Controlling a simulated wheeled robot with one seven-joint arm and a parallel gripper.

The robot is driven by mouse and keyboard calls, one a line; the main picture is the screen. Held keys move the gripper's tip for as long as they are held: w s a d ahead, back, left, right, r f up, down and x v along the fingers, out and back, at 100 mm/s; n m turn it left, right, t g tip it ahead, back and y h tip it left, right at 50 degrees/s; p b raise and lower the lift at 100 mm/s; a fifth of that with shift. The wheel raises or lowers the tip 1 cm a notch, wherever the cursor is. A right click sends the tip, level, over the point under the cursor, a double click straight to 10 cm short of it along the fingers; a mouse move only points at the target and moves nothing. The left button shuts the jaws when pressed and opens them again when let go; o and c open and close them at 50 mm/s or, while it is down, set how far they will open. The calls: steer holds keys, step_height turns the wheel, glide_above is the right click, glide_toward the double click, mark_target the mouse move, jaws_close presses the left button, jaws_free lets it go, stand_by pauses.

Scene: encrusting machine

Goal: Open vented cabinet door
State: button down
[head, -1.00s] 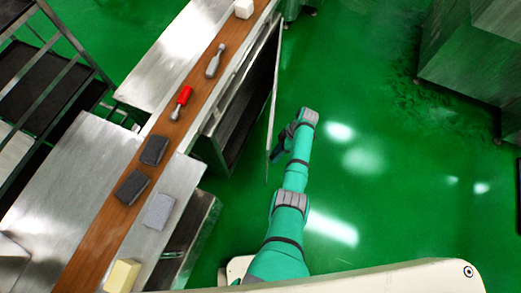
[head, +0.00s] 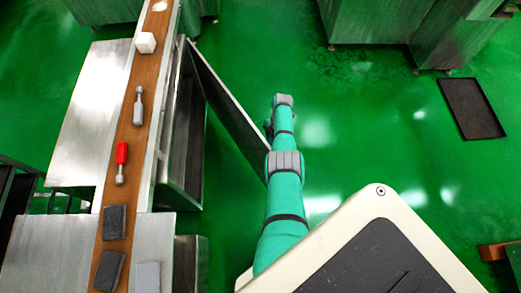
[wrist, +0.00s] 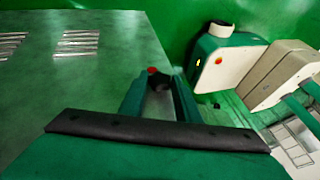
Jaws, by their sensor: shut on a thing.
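The vented cabinet door (head: 225,98) is a thin metal panel, swung out wide from the cabinet (head: 185,130), whose dark inside shows. In the wrist view the door's flat face (wrist: 95,75) fills the left side, with slotted vents at its upper left. My gripper (head: 267,128) is at the door's free edge, on the right of the panel in the head view. In the wrist view my gripper (wrist: 160,88) is shut on the door's edge area. The exact grip is partly hidden by the fingers and the dark gripper body.
A brown belt (head: 128,165) above the cabinet carries a red-handled tool (head: 121,160), a grey tool (head: 138,108), dark blocks (head: 114,222) and a white block (head: 145,43). Green floor is clear right of the door. A dark tray (head: 470,108) lies farther right.

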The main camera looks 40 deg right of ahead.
steer(key=shift+d, duration=0.75)
steer(key=c, duration=1.3)
jaws_free()
steer(key=shift+c, duration=0.2)
steer(key=v, duration=1)
steer(key=shift+r, duration=0.35)
steer(key=shift+w+d, duration=0.1)
steer(key=shift+d, duration=0.05)
